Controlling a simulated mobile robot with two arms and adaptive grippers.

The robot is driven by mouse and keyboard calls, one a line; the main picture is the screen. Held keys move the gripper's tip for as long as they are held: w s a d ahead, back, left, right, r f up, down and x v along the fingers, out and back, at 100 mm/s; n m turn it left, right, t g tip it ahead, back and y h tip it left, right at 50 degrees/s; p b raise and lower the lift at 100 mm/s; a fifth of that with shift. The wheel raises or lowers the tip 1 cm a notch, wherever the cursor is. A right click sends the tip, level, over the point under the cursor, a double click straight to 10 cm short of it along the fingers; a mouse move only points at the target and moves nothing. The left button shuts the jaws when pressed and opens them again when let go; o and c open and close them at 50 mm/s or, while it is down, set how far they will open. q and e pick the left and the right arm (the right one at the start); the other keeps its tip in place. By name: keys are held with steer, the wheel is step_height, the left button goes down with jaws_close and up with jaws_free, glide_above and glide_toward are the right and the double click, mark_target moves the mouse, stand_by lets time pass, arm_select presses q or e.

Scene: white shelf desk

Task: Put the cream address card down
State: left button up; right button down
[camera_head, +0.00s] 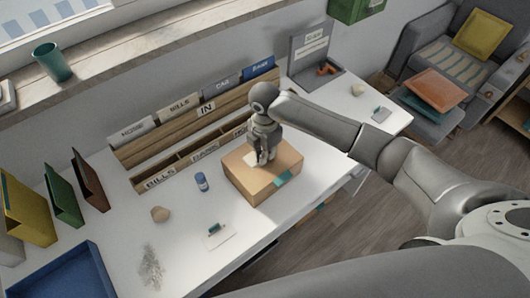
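The cream address card (249,158) shows as a small pale patch at the top of the cardboard box (262,186), beside the fingertips of my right gripper. Part of it is hidden by the fingers. My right gripper (262,161) points down over the box top, its fingertips at or just above the surface. The fingers are too small to tell whether they grip the card or stand apart from it. The box is closed and has a teal patch (283,178) at its front edge. My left gripper is not in view.
A wooden sorter (190,129) with labelled dividers stands behind the box. A blue jar (201,182), a beige lump (160,214) and a small white card holder (216,234) are left of the box. A blue tray (88,254) fills the front left. The desk right of the box is largely clear.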

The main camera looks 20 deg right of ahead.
steer(key=c, duration=1.6)
jaws_free()
steer(key=shift+f, duration=0.1)
steer(key=shift+c, duration=0.2)
steer(key=shift+r, duration=0.45)
step_height(320, 180, up, 11)
steer(key=b, duration=0.2)
steer(key=shift+r, duration=0.2)
